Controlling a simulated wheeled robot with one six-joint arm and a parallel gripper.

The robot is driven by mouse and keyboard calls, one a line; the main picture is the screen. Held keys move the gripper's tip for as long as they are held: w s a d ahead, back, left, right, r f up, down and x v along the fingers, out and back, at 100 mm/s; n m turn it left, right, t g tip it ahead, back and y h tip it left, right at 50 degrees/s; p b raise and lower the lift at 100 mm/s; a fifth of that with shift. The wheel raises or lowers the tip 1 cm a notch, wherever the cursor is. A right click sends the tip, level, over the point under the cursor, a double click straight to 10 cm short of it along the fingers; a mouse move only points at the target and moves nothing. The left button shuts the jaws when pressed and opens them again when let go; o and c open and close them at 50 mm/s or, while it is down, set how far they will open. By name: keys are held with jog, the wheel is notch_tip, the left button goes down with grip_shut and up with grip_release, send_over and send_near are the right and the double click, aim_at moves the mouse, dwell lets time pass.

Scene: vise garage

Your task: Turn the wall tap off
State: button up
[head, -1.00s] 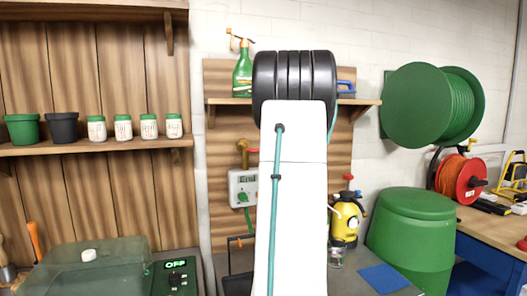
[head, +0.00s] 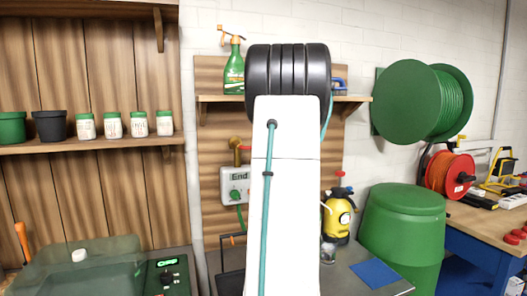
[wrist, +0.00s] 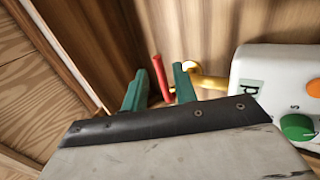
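The wall tap has a brass body (wrist: 208,80) and a red lever handle (wrist: 162,78), which stands tilted in the wrist view. My gripper (wrist: 160,72) is open, with its two green fingers apart. The red lever shows in the gap between the fingers, closer to the right one; I cannot tell whether they touch. The brass pipe runs behind the right finger toward a white timer box (wrist: 280,85). In the head view, the brass tap (head: 238,150) shows above the timer box (head: 235,184), left of my arm. My arm hides the gripper there.
A green spray bottle (head: 234,68) stands on the shelf (head: 215,98) above the tap. A yellow sprayer (head: 338,215) and a green bin (head: 402,235) stand right of my arm. A hose reel (head: 405,102) hangs on the wall. Wooden boards (wrist: 40,85) lie close left of my gripper.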

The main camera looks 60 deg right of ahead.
jog(key=shift+v, duration=1.55)
jog(key=shift+r, duration=0.1)
